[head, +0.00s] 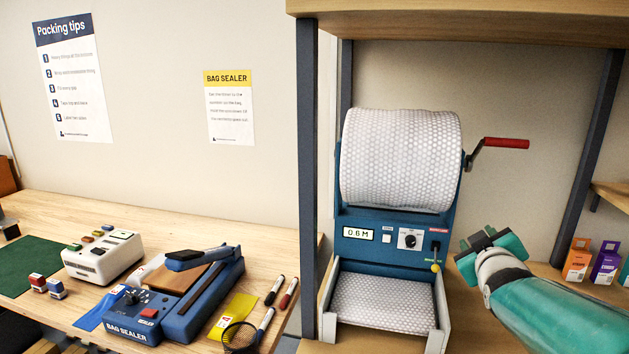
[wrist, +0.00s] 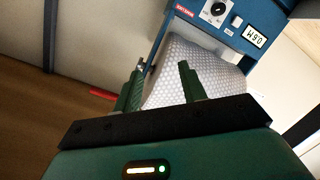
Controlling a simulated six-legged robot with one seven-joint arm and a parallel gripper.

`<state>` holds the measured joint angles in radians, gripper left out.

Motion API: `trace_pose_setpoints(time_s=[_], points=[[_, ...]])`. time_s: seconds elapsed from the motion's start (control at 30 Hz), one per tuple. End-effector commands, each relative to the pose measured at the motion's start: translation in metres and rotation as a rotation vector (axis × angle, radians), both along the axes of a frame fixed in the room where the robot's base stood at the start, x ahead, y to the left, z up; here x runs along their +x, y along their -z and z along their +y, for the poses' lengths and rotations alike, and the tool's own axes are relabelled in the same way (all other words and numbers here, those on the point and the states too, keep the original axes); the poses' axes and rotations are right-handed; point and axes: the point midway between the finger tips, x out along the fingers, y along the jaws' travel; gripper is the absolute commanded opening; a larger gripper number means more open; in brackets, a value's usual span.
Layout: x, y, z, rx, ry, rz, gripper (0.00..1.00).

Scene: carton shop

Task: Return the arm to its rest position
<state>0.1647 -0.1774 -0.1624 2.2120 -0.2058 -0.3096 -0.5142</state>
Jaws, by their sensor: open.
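My gripper (head: 484,241) is at the right in the head view, on the end of my teal arm, just right of the bubble wrap dispenser (head: 385,248). In the wrist view its two green fingers (wrist: 164,88) are apart with nothing between them. Behind them are the dispenser's blue front (wrist: 222,30) and the bubble wrap in its tray (wrist: 205,68), seen turned over. The dispenser's display reads 0.6 M. A yellow-tipped lever (head: 436,266) on its front is close to my gripper. I cannot tell whether they touch.
A shelf post (head: 307,180) stands left of the dispenser and another (head: 585,150) at the right. A red-handled crank (head: 505,143) sticks out above my gripper. Small boxes (head: 577,260) stand at the right. The bag sealer (head: 180,290), pens and a wire cup (head: 240,338) are on the left bench.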

Motion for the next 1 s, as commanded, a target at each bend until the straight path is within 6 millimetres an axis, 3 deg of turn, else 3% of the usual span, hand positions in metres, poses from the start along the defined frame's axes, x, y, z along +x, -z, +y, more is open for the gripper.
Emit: trace_pose_setpoints(time_s=[0.27, 0.4, 0.5, 0.6, 0.73, 1.0], points=[[-0.098, 0.047, 0.088, 0.377, 0.029, 0.339, 0.41], [-0.162, 0.076, 0.128, 0.527, 0.071, 0.532, 0.41], [-0.206, 0.093, 0.149, 0.603, 0.111, 0.654, 0.41], [-0.237, 0.105, 0.163, 0.647, 0.145, 0.742, 0.41], [-0.256, 0.112, 0.169, 0.67, 0.169, 0.795, 0.41], [-0.256, 0.112, 0.169, 0.671, 0.172, 0.799, 0.41]])
